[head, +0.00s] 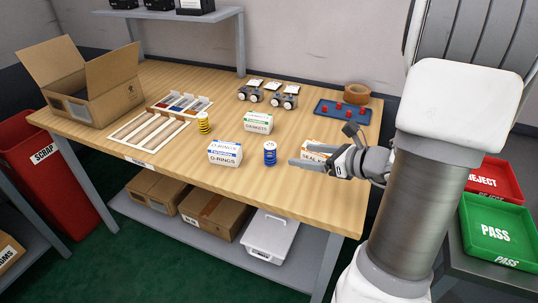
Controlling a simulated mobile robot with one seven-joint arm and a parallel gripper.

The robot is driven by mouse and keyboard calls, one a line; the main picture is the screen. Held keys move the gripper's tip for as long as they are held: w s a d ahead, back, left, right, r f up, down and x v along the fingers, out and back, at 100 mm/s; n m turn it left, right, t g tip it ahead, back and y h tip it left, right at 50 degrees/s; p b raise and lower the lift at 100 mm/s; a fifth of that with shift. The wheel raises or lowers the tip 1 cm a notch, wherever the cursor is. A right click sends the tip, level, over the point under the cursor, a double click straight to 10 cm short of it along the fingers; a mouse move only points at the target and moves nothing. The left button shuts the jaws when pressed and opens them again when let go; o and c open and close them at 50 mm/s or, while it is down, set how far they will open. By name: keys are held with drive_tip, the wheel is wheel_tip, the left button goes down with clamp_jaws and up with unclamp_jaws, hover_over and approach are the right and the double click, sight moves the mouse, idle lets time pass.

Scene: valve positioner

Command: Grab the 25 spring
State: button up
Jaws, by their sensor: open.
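The blue spring (270,153), with a label on top that appears to read 25, stands upright on the wooden table near its front edge. A yellow spring (204,123) stands further left; I cannot read a number on it. My gripper (306,159) is open, its fingers pointing left toward the blue spring from its right side. A gap shows between the fingertips and the spring, and nothing is held.
The O-rings box (225,154) is just left of the blue spring, and the gaskets box (257,123) is behind it. A seal kit box (318,150) is partly hidden behind my gripper. An open cardboard box (95,96) stands far left.

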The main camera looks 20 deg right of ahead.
sight(275, 150)
drive_tip(key=b+x, duration=0.1)
drive_tip(key=x, duration=0.5)
drive_tip(key=shift+w+a+f, duration=0.15)
drive_tip(key=shift+w+f, duration=0.1)
drive_tip(key=shift+a+r+b+x, duration=0.1)
drive_tip(key=shift+b+x, duration=0.45)
drive_tip(key=shift+x, duration=1)
drive_tip(key=shift+a+r+b+x, duration=0.15)
drive_tip(key=shift+b+x, duration=0.35)
drive_tip(key=shift+x, duration=1)
drive_tip(key=shift+d, duration=0.1)
clamp_jaws()
